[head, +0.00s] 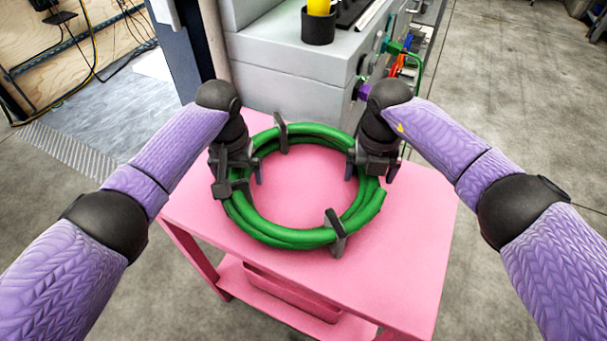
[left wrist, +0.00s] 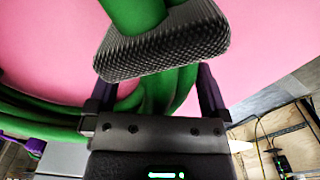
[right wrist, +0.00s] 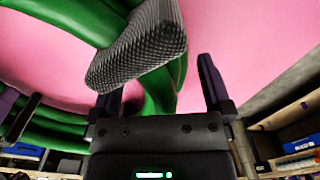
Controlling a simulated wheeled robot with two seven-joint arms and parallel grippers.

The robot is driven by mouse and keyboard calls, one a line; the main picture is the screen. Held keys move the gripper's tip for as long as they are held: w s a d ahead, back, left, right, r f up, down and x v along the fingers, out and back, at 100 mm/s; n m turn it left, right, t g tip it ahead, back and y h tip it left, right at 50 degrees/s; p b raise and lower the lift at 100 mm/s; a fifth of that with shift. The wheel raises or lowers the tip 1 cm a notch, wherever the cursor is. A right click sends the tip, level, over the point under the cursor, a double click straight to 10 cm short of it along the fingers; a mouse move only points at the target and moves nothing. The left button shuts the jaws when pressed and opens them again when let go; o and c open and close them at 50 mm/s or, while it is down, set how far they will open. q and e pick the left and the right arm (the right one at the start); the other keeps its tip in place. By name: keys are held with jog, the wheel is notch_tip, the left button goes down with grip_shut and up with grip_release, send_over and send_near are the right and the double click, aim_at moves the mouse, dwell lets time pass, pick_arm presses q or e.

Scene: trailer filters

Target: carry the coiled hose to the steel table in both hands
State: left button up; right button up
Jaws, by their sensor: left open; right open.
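The coiled green hose (head: 285,237), bound by dark ties (head: 335,232), lies flat on a pink cart (head: 400,270). My left gripper (head: 240,180) is over the left side of the coil. My right gripper (head: 370,172) is over the right side. Both are open. In the left wrist view the hose (left wrist: 168,88) shows between the fingers, with a ribbed grey tie (left wrist: 165,50) just beyond. The right wrist view shows the hose (right wrist: 160,88) between the fingers likewise, beside another tie (right wrist: 140,50). Contact of fingers and hose cannot be told. I cannot identify a steel table.
A grey cabinet (head: 285,65) stands right behind the cart, with a black cup (head: 318,27) on top and coloured fittings (head: 400,60) on its right side. A lower shelf (head: 290,310) shows under the cart top. Concrete floor (head: 520,90) at the right is clear.

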pick_arm(q)
grip_shut()
pick_arm(e)
grip_shut()
